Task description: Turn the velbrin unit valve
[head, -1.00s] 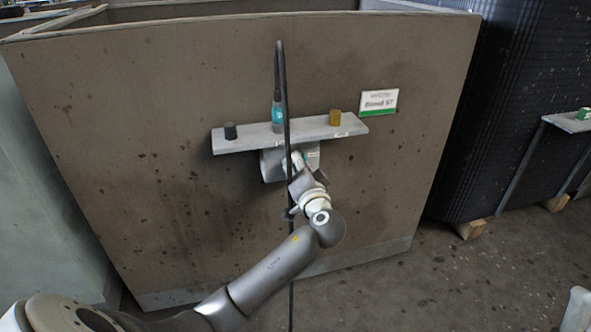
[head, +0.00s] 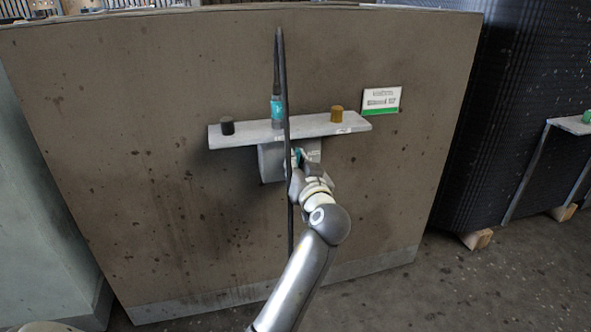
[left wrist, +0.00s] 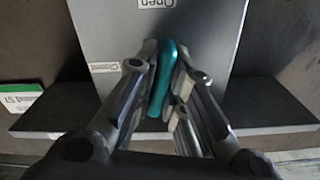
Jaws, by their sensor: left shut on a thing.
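The valve unit is a grey box (head: 270,163) under a shelf on the brown housing wall. Its teal handle (left wrist: 163,85) shows between my fingers in the left wrist view, with one end towards the "Open" label (left wrist: 153,4). A "Closed" label (left wrist: 104,67) is on the same grey face, to the left of the handle. My left gripper (left wrist: 163,62) is shut on the teal handle; in the head view the gripper (head: 299,165) hides most of it. My right gripper is not in view.
The grey shelf (head: 245,136) above the valve holds a black knob (head: 227,128), a teal-banded item (head: 277,108) and a brass-coloured knob (head: 336,114). A dark upright cable (head: 286,95) passes in front of the shelf. A green-white sign (head: 381,100) is to the right.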

